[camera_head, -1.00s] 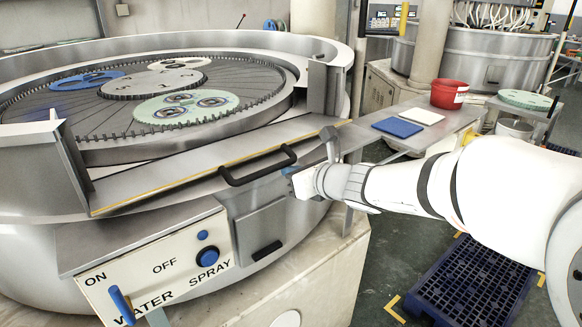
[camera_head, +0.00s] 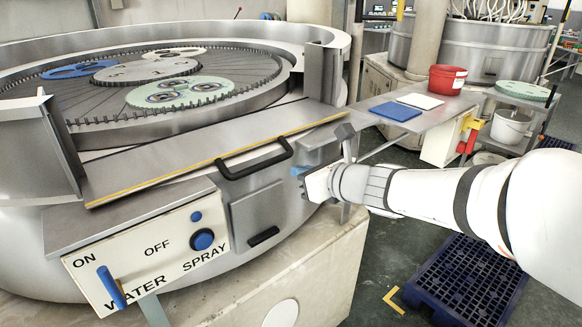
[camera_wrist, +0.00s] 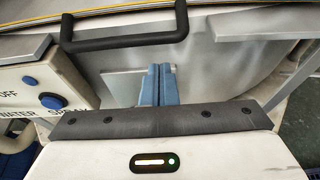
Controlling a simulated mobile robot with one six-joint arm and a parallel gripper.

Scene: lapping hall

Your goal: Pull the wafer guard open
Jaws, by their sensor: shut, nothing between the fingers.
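The wafer guard (camera_head: 190,150) is a flat grey metal panel with a yellow front edge, lying across the front of the round lapping machine. Its black bar handle (camera_head: 254,168) is at the front edge. In the wrist view the handle (camera_wrist: 128,42) is at upper left and a strip of the guard (camera_wrist: 110,8) at the top. My gripper (camera_head: 298,171) is to the right of the handle and a little below it, apart from it.
A control panel (camera_head: 150,255) with blue knobs is at lower left, below the guard. A small black handle (camera_head: 263,237) is on a lower door. A side shelf (camera_head: 440,112) holds a red bucket (camera_head: 447,79) and pads. A blue pallet (camera_head: 465,280) lies on the floor.

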